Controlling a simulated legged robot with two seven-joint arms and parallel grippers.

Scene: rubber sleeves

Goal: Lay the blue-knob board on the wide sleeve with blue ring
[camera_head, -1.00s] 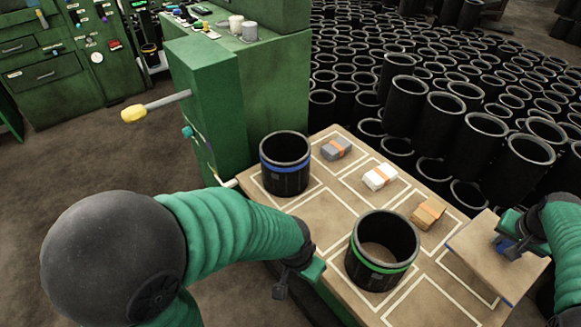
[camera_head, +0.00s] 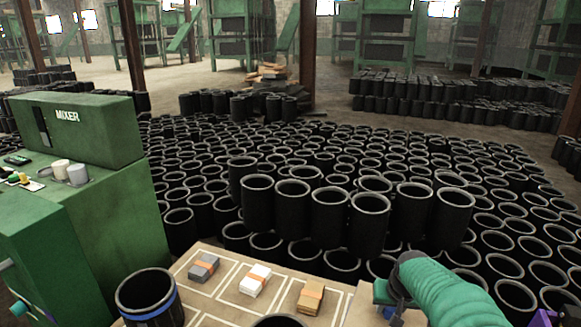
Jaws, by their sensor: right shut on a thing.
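The wide sleeve with blue ring (camera_head: 150,306) stands upright at the bottom left of the view, its open top showing and its lower part cut off. The tan board (camera_head: 358,308) is at the bottom edge, right of centre, mostly out of view. My right gripper (camera_head: 388,308) is shut on its blue knob, partly hidden by my green arm. The board is well to the right of the blue-ring sleeve. Only the rim of another sleeve (camera_head: 279,321) shows between them. My left gripper is out of view.
Grey, white and tan banded blocks (camera_head: 204,268) lie in marked squares on the tan table (camera_head: 232,262). Many black sleeves (camera_head: 330,217) crowd the floor behind it. A green mixer cabinet (camera_head: 85,128) stands at the left.

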